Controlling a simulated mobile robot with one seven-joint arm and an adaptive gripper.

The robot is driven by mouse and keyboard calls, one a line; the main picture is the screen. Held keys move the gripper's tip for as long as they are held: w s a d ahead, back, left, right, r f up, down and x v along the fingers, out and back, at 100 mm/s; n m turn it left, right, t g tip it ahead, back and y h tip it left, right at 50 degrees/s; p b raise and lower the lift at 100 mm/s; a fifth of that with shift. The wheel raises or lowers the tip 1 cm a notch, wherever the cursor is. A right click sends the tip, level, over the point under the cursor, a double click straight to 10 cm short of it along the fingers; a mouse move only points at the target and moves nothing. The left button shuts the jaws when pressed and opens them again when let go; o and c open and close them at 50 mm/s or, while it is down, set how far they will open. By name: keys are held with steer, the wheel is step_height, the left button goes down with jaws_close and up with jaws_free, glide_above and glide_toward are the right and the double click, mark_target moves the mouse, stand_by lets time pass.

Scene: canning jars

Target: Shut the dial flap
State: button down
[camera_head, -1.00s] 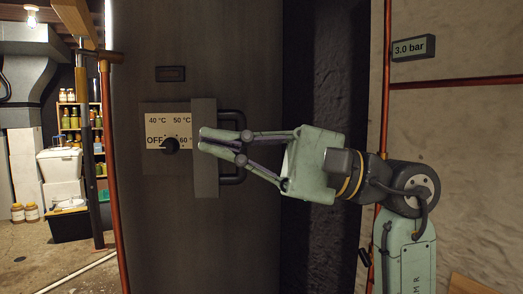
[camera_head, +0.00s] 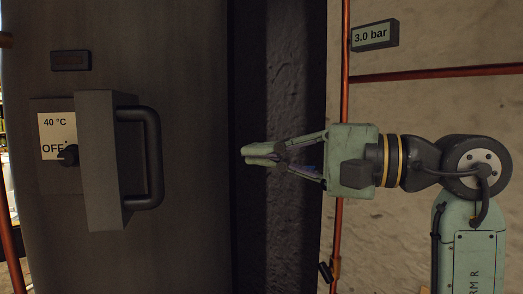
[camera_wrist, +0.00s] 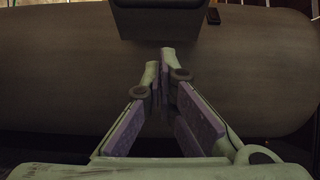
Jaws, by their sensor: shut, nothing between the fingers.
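The dial flap (camera_head: 97,165) is a dark grey slab that stands out from the dark cylinder's face, with a black bar handle (camera_head: 155,165) on its right side. It is open: left of it the dial (camera_head: 68,155) and part of its pale scale plate (camera_head: 52,127), reading 40 °C and OFF, show uncovered. The rest of the scale is hidden behind the flap. My gripper (camera_head: 252,155) is shut and empty, right of the handle and apart from it in the picture. In the wrist view my closed fingers (camera_wrist: 159,65) point towards a dark block (camera_wrist: 160,20), seemingly the flap.
The dark cylinder (camera_head: 190,235) fills the left and middle. A red pipe (camera_head: 345,60) and a 3.0 bar display (camera_head: 375,35) are on the pale wall at right. A small dark plate (camera_head: 70,60) sits above the dial. The gap between gripper and handle looks clear.

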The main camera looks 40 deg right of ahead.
steer(key=w+a+p, duration=0.2)
steer(key=w+a, duration=0.4)
steer(key=a, duration=0.2)
steer(key=shift+w, duration=0.2)
steer(key=shift+s+f, duration=0.1)
